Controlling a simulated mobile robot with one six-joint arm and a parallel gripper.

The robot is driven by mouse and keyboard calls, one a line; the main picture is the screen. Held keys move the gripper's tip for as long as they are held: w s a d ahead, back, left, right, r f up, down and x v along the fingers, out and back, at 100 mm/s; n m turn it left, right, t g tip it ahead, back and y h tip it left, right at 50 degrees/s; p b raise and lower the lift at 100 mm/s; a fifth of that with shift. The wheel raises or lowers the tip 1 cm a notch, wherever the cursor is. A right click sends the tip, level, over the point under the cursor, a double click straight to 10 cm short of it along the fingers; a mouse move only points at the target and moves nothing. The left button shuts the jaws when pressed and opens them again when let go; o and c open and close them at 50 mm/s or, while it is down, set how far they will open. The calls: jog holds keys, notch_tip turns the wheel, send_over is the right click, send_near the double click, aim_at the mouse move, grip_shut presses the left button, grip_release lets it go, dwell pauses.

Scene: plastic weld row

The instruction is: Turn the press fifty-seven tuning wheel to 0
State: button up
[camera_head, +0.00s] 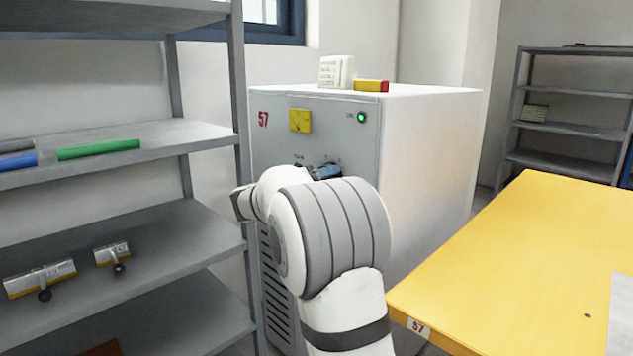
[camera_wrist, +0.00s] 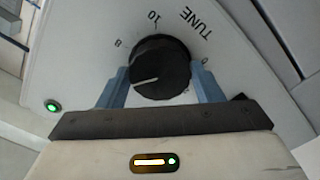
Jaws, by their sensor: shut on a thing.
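The press marked 57 (camera_head: 415,140) is a light grey cabinet with a red number, a yellow meter and a lit green lamp on its front. Its tuning wheel (camera_wrist: 165,58) is a round black knob in the wrist view, under the word TUNE. The 8, the 10 and what looks like a 0 show around it. Its white pointer line points to the lower left, away from the 0 at the right. My gripper (camera_wrist: 160,72) is shut on the wheel, one blue finger on each side. In the head view my arm covers most of the wheel's area.
A yellow table (camera_head: 530,245) labelled 57 stands close at the right. Grey shelves (camera_head: 130,205) with green and blue rods and metal tools stand at the left. A white block and a red-yellow box (camera_head: 371,86) are on the press top.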

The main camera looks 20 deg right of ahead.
jog(key=n+p, duration=0.9)
jog(key=n, duration=0.2)
jog(key=n+p, duration=1)
jog(key=n, duration=0.1)
jog(key=n+p, duration=1)
jog(key=n, duration=0.1)
jog(key=shift+s+d+f+n, duration=0.1)
jog(key=shift+s+d+n, duration=0.1)
jog(key=shift+d+n, duration=0.15)
dwell(0.3)
jog(key=o, duration=1)
jog(key=shift+c, duration=0.2)
